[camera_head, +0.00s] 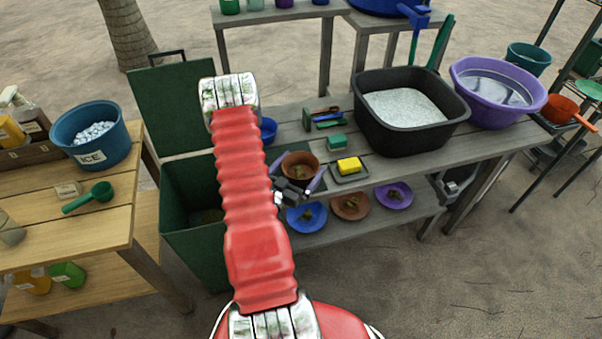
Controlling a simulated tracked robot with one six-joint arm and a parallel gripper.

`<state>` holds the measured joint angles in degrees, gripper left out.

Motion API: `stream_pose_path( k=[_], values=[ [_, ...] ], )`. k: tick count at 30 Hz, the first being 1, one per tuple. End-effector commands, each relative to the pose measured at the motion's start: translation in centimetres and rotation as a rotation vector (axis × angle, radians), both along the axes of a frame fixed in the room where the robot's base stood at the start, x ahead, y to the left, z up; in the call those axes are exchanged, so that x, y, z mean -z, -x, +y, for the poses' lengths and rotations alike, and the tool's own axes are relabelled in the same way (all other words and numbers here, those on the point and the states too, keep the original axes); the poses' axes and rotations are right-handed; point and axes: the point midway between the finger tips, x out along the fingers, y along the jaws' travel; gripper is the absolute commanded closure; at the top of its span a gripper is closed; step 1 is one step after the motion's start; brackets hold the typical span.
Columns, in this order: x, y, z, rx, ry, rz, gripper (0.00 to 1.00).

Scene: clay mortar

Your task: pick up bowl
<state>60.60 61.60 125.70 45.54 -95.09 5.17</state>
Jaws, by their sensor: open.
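A brown bowl (301,160) with some greenish-brown matter inside sits at the front of the grey wooden table. My gripper (298,176) is at the near side of this bowl. Its jaws are open, with one finger to the left and one to the right of the bowl. I cannot tell whether they touch it. A small blue bowl (268,128) stands behind it, partly hidden by my arm.
A yellow sponge (349,165) on a dark tray is close right of the brown bowl. A black basin (411,135) and purple basin (527,112) stand further right. Blue, brown and purple plates (393,196) lie on the lower shelf. A green bin (182,233) is left.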

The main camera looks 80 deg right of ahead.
Motion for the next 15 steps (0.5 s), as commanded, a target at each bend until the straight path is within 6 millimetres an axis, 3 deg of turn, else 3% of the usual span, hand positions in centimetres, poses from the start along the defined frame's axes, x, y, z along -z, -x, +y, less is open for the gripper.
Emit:
stream_pose_path(
  k=[11,15],
  values=[
    [-0.02,-0.01,0.03,0.0,0.0,0.0,0.0],
    [-0.02,0.0,0.03,0.0,0.0,0.0,0.08]
  ],
)
